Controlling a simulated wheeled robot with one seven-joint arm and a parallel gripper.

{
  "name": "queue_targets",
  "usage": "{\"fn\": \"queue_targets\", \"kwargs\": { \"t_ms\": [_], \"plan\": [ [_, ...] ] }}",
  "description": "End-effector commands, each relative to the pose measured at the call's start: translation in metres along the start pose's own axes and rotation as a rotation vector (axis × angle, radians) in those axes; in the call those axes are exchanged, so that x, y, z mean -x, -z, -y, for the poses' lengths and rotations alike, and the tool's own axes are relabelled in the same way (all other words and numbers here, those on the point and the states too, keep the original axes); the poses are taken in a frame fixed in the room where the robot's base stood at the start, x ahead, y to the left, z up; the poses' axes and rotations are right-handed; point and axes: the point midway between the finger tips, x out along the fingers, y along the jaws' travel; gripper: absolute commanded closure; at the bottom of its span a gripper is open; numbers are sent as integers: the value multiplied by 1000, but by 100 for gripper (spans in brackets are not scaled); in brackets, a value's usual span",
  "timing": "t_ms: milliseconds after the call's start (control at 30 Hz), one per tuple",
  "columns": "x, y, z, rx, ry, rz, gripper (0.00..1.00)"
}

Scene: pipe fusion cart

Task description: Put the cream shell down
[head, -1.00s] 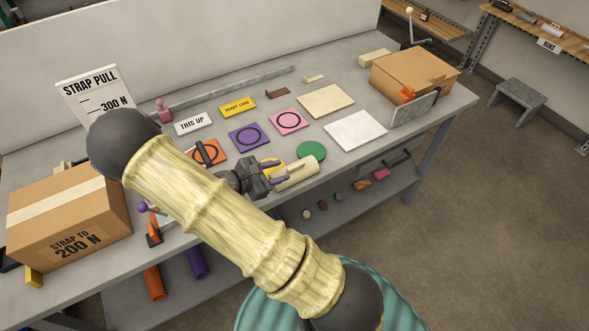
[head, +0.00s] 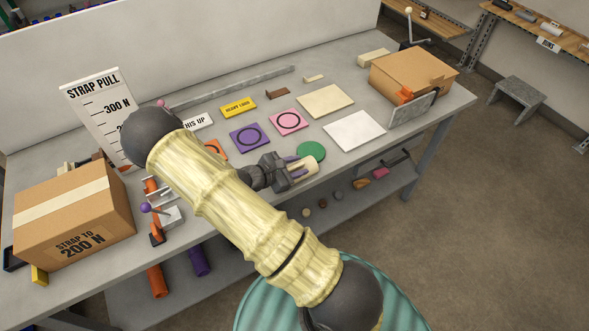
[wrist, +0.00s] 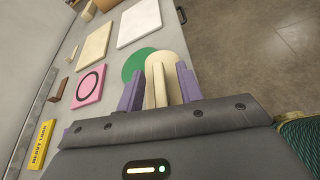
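The cream shell (head: 303,169) is a pale, rounded piece near the front edge of the workbench, beside the green disc (head: 311,151). My gripper (head: 294,167) has its purple fingers on either side of the shell. In the wrist view the shell (wrist: 160,82) sits between the two fingers (wrist: 160,88), which appear to press on its sides. Its far end lies against the green disc (wrist: 137,63) in that picture. I cannot tell whether its underside touches the bench.
A white panel (head: 355,131), a cream panel (head: 325,101), pink (head: 288,121) and purple (head: 250,137) ringed tiles lie beyond. Cardboard boxes stand at left (head: 72,212) and right (head: 413,75). A lower shelf (head: 345,205) holds small pieces. The bench's front edge is close.

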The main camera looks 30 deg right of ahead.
Motion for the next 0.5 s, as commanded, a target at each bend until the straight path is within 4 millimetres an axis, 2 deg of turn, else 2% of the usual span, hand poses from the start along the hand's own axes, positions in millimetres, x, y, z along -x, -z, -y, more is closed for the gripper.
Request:
{"fn": "queue_targets", "kwargs": {
  "t_ms": [467,500],
  "plan": [
    [0,0,0,-1,0,0,64],
    [0,0,0,-1,0,0,68]
  ]
}}
